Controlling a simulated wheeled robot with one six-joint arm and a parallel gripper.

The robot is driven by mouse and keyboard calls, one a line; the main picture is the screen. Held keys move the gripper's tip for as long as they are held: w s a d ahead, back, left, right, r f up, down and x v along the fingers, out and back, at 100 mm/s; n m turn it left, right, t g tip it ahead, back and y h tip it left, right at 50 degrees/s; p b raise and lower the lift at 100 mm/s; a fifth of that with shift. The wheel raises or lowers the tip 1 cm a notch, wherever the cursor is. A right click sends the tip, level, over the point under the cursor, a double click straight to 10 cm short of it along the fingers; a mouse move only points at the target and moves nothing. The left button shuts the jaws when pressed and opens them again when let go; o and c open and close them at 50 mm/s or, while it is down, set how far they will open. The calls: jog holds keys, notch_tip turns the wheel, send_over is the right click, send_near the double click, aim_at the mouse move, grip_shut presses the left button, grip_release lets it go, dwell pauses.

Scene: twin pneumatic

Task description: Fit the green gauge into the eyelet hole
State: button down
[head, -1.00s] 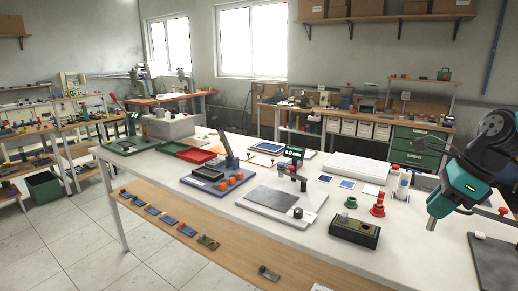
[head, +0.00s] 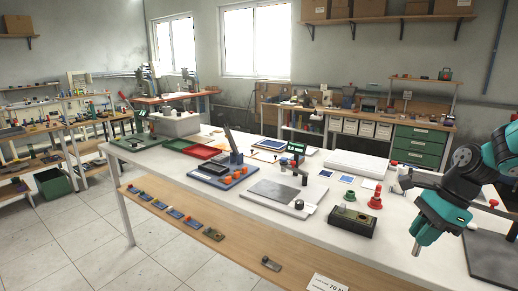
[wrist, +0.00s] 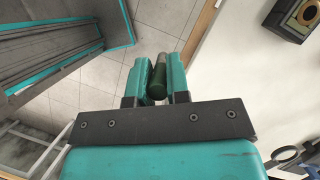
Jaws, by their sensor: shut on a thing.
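My gripper (wrist: 156,82) is shut on the green gauge (wrist: 157,85), whose dark green body sits between the teal fingers in the wrist view. In the head view my gripper (head: 420,236) is at the right, pointing down near the table's front edge, and the gauge's grey metal end (head: 416,248) sticks out below it.
A dark plate (head: 493,258) lies at the right. A lower wooden shelf (head: 225,248) with small parts runs along the table's front. In the wrist view, tiled floor is below the gripper.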

jog(key=s+a+f+n+g+h, duration=0.2)
jog(key=a+f+n, duration=0.1)
jog(key=f+n, duration=0.6)
jog(key=s+a+f+n+g+h, duration=0.2)
jog(key=s+a+f+n, duration=0.1)
jog(key=f+n, duration=0.6)
jog(key=shift+f+n+g+h, duration=0.3)
jog(key=shift+f+g, duration=0.1)
jog(key=shift+f, duration=0.55)
